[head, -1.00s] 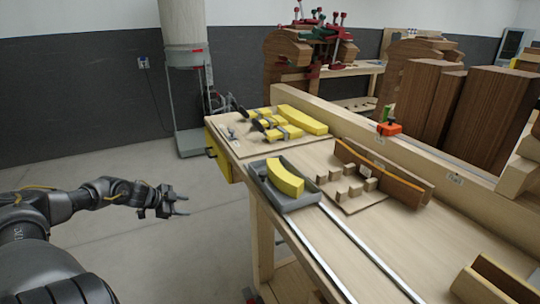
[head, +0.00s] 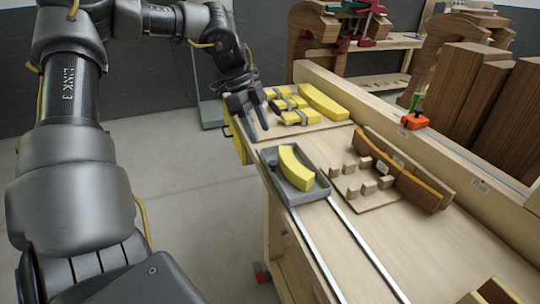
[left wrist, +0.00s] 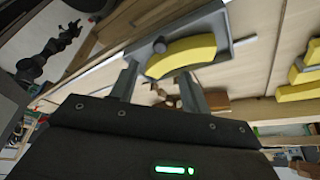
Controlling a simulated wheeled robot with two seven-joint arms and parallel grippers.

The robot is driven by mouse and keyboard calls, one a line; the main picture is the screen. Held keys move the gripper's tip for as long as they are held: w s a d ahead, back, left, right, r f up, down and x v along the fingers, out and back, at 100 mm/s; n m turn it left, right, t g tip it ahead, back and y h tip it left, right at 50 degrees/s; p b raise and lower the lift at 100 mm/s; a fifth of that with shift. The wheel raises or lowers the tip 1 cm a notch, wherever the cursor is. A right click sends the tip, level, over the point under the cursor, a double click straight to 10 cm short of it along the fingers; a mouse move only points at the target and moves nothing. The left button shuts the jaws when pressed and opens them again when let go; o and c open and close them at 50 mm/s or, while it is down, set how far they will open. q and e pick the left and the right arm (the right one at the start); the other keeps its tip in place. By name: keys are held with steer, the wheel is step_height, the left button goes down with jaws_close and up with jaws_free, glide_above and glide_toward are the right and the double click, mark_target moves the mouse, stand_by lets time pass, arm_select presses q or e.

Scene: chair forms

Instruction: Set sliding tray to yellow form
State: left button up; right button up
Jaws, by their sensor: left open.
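The grey sliding tray (head: 300,199) sits on two metal rails near the table's left edge, with a curved yellow block (head: 295,167) in it. The yellow form (head: 322,103) lies on a board behind the tray, with yellow pieces and grey clamps beside it. My left gripper (head: 257,131) is open and empty, above the table edge just behind the tray. In the left wrist view, the tray (left wrist: 238,43) and its round knob (left wrist: 160,46) lie beyond the open fingers. A dark arm at that view's upper left seems to be my right one; its jaws are too small to read.
A board with small wooden blocks (head: 368,186) and a curved dark form (head: 405,172) lies right of the tray. A long wooden beam (head: 450,145) runs along the far side, with an orange clamp (head: 414,121) on it. Open floor lies left of the table.

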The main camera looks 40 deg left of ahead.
mark_target(272, 162)
arm_select(q)
steer(key=p+x, duration=0.1)
steer(key=x, duration=0.8)
steer(key=shift+w+d+f+p, duration=0.1)
steer(key=shift+d+f+p, duration=0.05)
steer(key=shift+f+p, duration=0.15)
arm_select(e)
steer(key=shift+r, duration=0.9)
